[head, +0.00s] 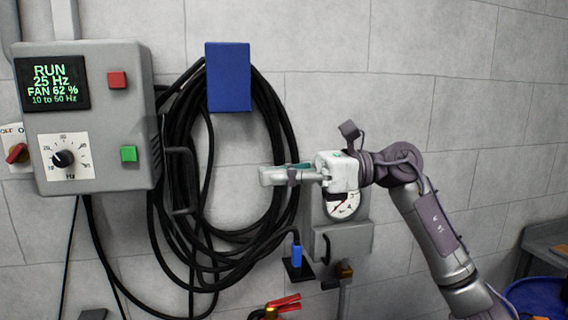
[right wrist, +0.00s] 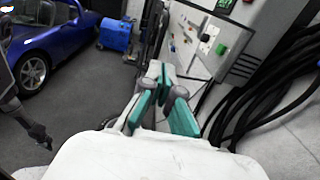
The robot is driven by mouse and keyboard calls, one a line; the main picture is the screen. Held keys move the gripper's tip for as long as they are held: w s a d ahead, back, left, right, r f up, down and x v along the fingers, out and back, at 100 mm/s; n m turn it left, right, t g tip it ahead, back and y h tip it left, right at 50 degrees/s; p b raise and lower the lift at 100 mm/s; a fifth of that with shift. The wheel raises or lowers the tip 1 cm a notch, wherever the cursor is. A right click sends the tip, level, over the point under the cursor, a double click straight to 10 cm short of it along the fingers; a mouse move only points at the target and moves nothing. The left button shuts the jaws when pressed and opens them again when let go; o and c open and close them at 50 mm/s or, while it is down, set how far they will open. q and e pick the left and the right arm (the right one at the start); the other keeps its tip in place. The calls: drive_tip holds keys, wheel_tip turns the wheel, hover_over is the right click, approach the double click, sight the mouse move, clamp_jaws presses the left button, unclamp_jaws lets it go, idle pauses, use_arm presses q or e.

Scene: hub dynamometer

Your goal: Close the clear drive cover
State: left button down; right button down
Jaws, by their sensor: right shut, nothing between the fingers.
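The grey drive box (head: 100,130) is on the wall at the left of the head view, with a lit display, a dial and red and green buttons. A black bar handle (head: 182,180) stands out right of the box; the clear cover itself is hard to make out. My right gripper (head: 268,176) is shut and empty, pointing left, to the right of the handle and apart from it in the picture. Its teal-padded fingers (right wrist: 164,84) show in the right wrist view. A dark shape there (right wrist: 38,134) may be my left gripper; its fingers are unclear.
Black cable coils (head: 185,235) hang on the wall below a blue holder (head: 228,77). A grey box with a gauge (head: 343,205) is on the wall behind my right gripper. In the right wrist view a blue car (right wrist: 55,35) stands beyond open floor.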

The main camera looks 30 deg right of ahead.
drive_tip(key=p+x, duration=0.4)
drive_tip(key=x, duration=0.5)
drive_tip(key=shift+a, duration=0.3)
drive_tip(key=shift+r, duration=0.1)
